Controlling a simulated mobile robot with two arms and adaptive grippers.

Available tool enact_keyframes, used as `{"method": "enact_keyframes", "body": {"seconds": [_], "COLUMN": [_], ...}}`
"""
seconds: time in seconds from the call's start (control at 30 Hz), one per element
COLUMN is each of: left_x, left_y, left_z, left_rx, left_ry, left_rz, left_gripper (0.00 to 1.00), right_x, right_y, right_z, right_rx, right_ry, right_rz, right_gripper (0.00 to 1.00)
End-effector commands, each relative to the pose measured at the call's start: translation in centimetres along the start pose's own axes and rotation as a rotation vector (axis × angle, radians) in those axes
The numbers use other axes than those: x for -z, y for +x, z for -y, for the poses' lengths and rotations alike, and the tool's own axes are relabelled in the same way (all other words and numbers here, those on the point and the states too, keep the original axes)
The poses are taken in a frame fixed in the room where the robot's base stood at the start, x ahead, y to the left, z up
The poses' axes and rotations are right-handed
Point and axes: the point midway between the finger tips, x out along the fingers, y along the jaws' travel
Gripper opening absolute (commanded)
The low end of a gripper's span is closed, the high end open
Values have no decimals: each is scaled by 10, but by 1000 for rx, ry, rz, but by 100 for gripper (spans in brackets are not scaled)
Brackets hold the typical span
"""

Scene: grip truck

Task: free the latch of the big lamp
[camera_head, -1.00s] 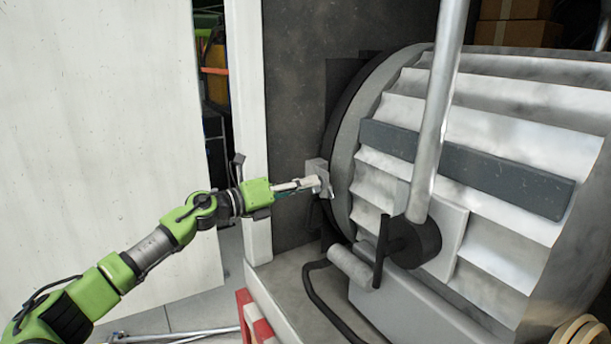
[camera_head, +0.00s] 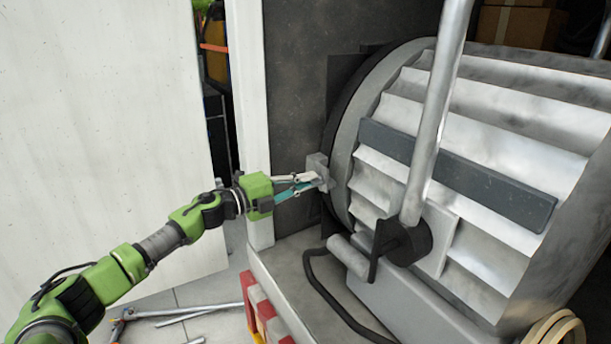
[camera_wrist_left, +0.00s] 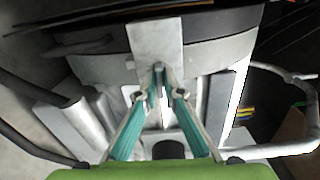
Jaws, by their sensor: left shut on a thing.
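The big lamp (camera_head: 492,122) is a large ribbed grey drum on the right of the head view. Its latch (camera_head: 317,163), a small grey block, sits at the left rim of the drum. In the wrist view the latch (camera_wrist_left: 155,42) is a pale upright plate across the rim. My left gripper (camera_head: 322,181) reaches in from the left and is shut on the lower part of the latch. In the wrist view its teal fingers (camera_wrist_left: 159,70) converge at the plate's lower edge; the exact grip is small and partly hidden. My right gripper is not in view.
A metal pole (camera_head: 436,115) rises in front of the lamp from a dark clamp (camera_head: 404,242). A black cable (camera_head: 322,290) lies on the grey truck bed (camera_head: 290,266). A white door panel (camera_head: 105,130) stands at the left. Boxes (camera_head: 515,28) are at the back right.

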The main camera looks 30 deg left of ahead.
Motion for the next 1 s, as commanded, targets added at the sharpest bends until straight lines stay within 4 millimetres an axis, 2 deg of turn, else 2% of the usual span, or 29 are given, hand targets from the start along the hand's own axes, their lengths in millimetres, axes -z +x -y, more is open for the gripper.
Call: {"method": "enact_keyframes", "body": {"seconds": [0.2,0.7,0.73,0.77,1.0], "left_x": [2,2,2,2,1], "left_y": [1,1,1,1,0], "left_z": [2,2,2,2,1], "left_rx": [3,4,4,4,2], "left_ry": [-57,-72,-72,-72,-70], "left_rz": [-3,-4,-4,-4,-2], "left_gripper": [0,0,16,24,25], "right_x": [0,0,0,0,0], "right_y": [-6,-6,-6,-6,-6], "right_z": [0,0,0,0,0], "right_rx": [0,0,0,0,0], "right_ry": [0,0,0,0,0], "right_rz": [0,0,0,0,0], "right_gripper": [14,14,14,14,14]}}
